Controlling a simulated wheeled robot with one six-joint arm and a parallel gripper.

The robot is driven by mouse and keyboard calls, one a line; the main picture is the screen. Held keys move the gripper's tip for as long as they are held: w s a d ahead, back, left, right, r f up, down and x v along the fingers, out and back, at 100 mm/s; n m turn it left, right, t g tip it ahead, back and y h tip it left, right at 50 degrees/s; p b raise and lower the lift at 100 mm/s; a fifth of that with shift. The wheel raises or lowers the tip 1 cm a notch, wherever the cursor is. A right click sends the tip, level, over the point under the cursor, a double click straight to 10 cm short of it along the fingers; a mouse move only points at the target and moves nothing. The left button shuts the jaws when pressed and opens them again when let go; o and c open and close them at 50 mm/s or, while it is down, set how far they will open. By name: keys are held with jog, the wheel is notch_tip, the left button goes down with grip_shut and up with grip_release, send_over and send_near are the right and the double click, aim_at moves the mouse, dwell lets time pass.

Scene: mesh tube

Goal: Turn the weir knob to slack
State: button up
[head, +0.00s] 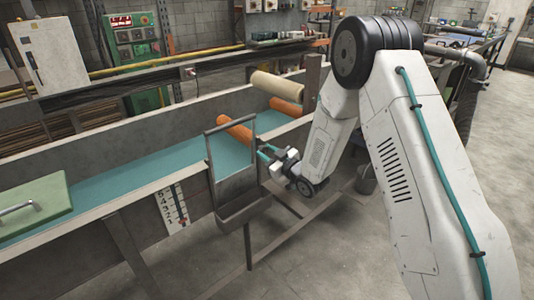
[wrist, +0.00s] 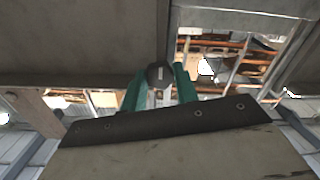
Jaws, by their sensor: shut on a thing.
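The weir (head: 232,185) is a grey metal gate with an upright frame at the side of the long trough. A dark round knob (wrist: 160,75) with a pale mark sits between the teal fingers of my gripper (wrist: 158,88) in the wrist view. My gripper is shut on this knob. In the head view my gripper (head: 266,155) reaches in from the right, just beside the weir frame. The knob itself cannot be made out there, and I cannot read any slack marking or how far the knob is turned.
A dark strip with bolts (wrist: 160,122) crosses the near part of the wrist view. The trough (head: 110,185) holds teal liquid or lining and an orange roller (head: 235,130). A green lid (head: 35,205) lies at left. A marked scale plate (head: 172,208) hangs on the trough's side.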

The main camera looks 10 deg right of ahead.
jog(key=shift+n, duration=1.6)
jog(key=o, duration=1)
